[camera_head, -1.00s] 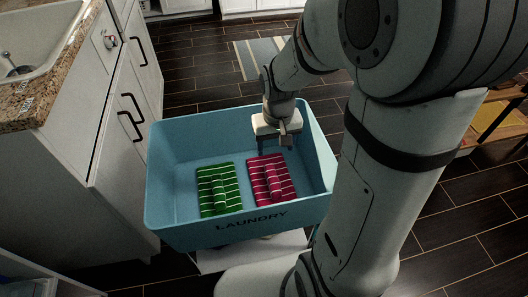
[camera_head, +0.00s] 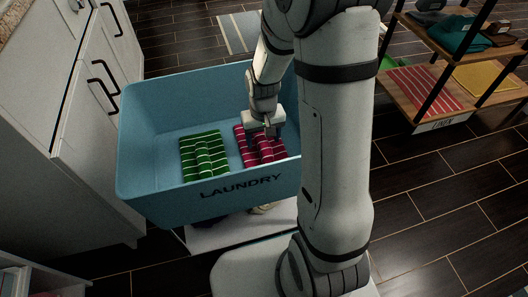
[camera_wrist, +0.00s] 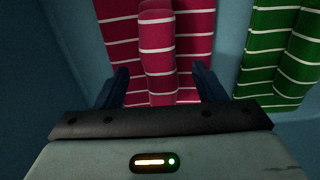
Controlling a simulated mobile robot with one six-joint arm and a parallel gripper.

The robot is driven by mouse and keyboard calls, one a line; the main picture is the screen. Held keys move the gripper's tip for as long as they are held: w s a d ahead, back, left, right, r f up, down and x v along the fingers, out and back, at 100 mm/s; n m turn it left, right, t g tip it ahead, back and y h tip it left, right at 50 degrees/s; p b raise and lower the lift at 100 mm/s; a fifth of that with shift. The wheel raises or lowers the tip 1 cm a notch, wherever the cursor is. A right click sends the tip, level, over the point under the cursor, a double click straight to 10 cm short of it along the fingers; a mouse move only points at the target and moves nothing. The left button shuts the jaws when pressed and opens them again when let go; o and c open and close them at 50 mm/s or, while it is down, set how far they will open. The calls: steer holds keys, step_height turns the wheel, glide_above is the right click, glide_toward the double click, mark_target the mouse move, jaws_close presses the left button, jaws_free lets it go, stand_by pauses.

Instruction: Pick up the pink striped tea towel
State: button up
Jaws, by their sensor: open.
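The pink striped tea towel (camera_head: 250,146) lies folded in the blue laundry basket (camera_head: 150,200), right of a green striped towel (camera_head: 204,153). It has white stripes and a raised roll along its middle. My gripper (camera_head: 268,133) is inside the basket, over the pink towel, and hides part of it. In the wrist view the pink towel (camera_wrist: 157,45) lies ahead of my gripper (camera_wrist: 161,88). The two dark fingers are apart, one on each side of the raised roll. I cannot tell whether they touch the towel. The green towel (camera_wrist: 280,50) shows at the right.
The basket walls surround the gripper closely. White cabinets (camera_head: 90,130) stand at the left. A wooden shelf (camera_head: 405,90) at the right holds a red striped cloth (camera_head: 425,88) and a yellow cloth (camera_head: 487,78). Dark floor lies open between.

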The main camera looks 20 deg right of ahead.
steer(key=shift+f, duration=0.75)
steer(key=shift+r, duration=0.1)
steer(key=shift+c, duration=0.2)
steer(key=c, duration=1.1)
